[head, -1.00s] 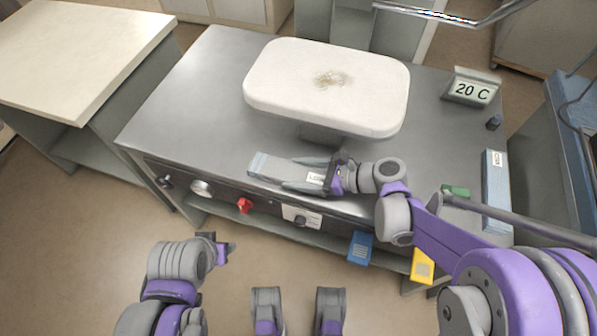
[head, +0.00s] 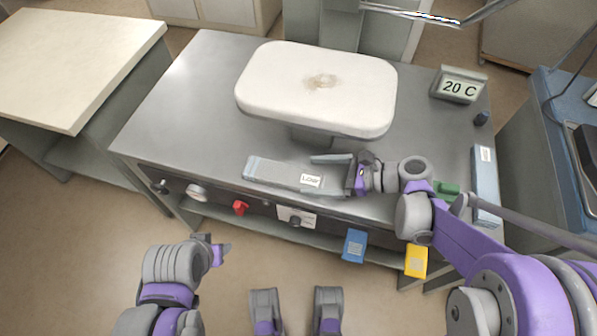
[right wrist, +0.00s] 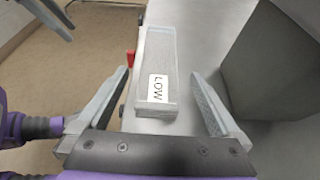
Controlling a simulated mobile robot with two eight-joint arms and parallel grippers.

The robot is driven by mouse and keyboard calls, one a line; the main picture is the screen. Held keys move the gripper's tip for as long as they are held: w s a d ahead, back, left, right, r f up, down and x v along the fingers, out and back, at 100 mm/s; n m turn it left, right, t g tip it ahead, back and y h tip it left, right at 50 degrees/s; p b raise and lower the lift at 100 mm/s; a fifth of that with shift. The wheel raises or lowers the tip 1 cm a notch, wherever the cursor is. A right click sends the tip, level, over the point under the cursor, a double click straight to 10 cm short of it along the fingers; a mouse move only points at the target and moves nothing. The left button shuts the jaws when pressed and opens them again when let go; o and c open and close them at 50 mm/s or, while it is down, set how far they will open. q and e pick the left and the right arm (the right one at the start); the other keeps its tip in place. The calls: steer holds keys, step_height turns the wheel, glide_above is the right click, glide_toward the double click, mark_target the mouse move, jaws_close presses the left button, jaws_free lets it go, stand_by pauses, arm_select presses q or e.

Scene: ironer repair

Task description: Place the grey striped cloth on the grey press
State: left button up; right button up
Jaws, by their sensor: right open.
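No grey striped cloth shows in these frames. The press is a grey metal bench (head: 180,105) carrying a thick white padded board (head: 315,85) with a brownish mark on top. A long grey block labelled LOW (head: 275,175) lies along the bench's front edge. My right gripper (head: 328,172) is open and empty at the block's right end. In the right wrist view the LOW block (right wrist: 157,65) lies ahead, between the spread fingers (right wrist: 161,76), apart from both. My left gripper (head: 218,252) is in front of the bench over the floor; its jaws are unclear.
A second pale blue-grey block (head: 485,185) lies at the bench's right end, near a green piece (head: 447,188). A "20 C" display (head: 459,86) stands at the back right. Blue (head: 354,246) and yellow (head: 416,261) pieces show below the front. A cream-topped table (head: 80,60) stands left.

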steer(key=v, duration=0.5)
steer(key=shift+p, duration=0.3)
steer(key=shift+s+a+f+n, duration=0.1)
steer(key=shift+s+a+n, duration=0.05)
steer(key=shift+s+n, duration=0.2)
steer(key=s+n+h, duration=0.1)
steer(key=s+f+n+h, duration=0.2)
steer(key=shift+s+a+n+g, duration=0.2)
steer(key=shift+a+n+g, duration=0.05)
steer(key=shift+a+g, duration=0.15)
steer(key=s+d+f+n+h, duration=0.1)
steer(key=s+d+n+h, duration=0.3)
steer(key=n, duration=0.4)
steer(key=s+d+f+n+t+h, duration=0.1)
steer(key=s+d+n+h, duration=0.3)
steer(key=n, duration=0.5)
steer(key=shift+s+d+f+h, duration=0.15)
steer(key=shift+s+f+h, duration=0.1)
steer(key=shift+s+h, duration=0.75)
